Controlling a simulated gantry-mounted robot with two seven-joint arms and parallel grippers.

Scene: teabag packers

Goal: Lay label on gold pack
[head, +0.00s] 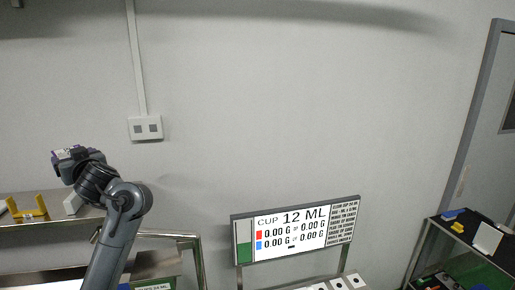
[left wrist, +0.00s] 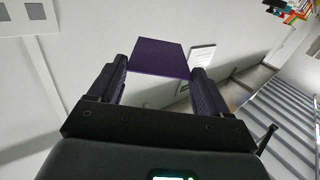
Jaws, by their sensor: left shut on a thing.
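My left gripper (head: 62,156) is raised in front of the wall at the left of the head view. In the left wrist view its two dark fingers (left wrist: 160,80) are shut on a flat, dark purple square piece (left wrist: 162,57), which looks like a label. The piece juts out past the fingertips and is held up in the air. In the head view only a little purple shows at the gripper. I cannot make out a gold pack for certain in either view. My right gripper is not in view.
A yellow holder-like object (head: 28,208) and a small white block (head: 72,204) stand on a metal shelf (head: 50,221) at left. A display board (head: 297,230) stands at bottom middle. A dark cart (head: 470,238) with small items stands at right. The wall area between is free.

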